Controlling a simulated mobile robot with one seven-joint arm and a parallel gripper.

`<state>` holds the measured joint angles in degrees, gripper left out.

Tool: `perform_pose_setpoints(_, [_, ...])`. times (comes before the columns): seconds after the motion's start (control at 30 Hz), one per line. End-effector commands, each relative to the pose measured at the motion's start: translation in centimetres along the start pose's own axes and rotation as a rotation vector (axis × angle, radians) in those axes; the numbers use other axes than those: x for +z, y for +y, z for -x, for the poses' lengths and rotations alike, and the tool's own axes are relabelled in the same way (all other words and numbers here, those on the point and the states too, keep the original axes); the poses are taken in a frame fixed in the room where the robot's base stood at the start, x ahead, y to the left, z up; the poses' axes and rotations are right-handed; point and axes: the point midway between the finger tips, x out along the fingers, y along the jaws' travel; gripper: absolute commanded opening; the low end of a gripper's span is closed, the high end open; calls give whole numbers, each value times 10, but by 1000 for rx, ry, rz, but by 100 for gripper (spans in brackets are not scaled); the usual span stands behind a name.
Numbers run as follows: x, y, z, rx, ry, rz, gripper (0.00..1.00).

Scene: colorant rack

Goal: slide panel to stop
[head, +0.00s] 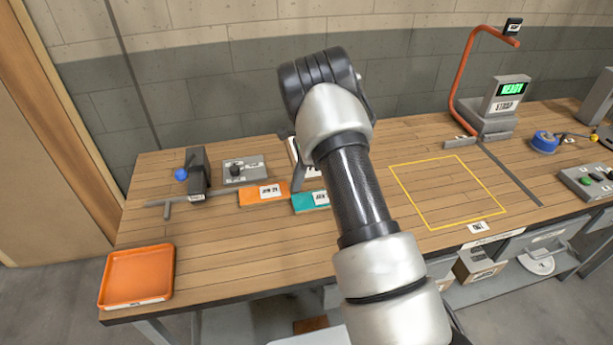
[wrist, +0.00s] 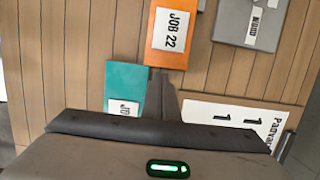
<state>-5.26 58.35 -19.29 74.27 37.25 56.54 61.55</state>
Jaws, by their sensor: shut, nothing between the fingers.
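A white lettered panel (wrist: 240,116) with a brown edge lies at the right in the wrist view, partly covered by my gripper; its full wording cannot be read. In the head view only a strip of it (head: 305,160) shows behind my arm. My gripper (wrist: 162,98) is shut and empty, its fingertips between the panel's left end and a teal block (wrist: 125,85). I cannot tell whether they touch either one. In the head view my gripper (head: 299,184) is mostly hidden by my arm. No stop can be made out for certain.
An orange block (head: 264,194) labelled JOB lies beside the teal block (head: 312,201). A grey box with a knob (head: 244,169) and a blue-knobbed clamp (head: 197,174) stand left. An orange tray (head: 137,276) is at the front left. A yellow-outlined square (head: 448,192) is empty.

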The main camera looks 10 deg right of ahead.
Motion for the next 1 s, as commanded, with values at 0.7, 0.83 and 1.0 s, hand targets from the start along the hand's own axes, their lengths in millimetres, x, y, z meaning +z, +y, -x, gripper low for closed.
perform_pose_setpoints(0.7, [63,1,-16,2,-1,7,0])
perform_pose_setpoints(0.83, [100,1,-25,2,0,6,0])
perform_pose_setpoints(1.0, [150,0,-38,0,0,6,0])
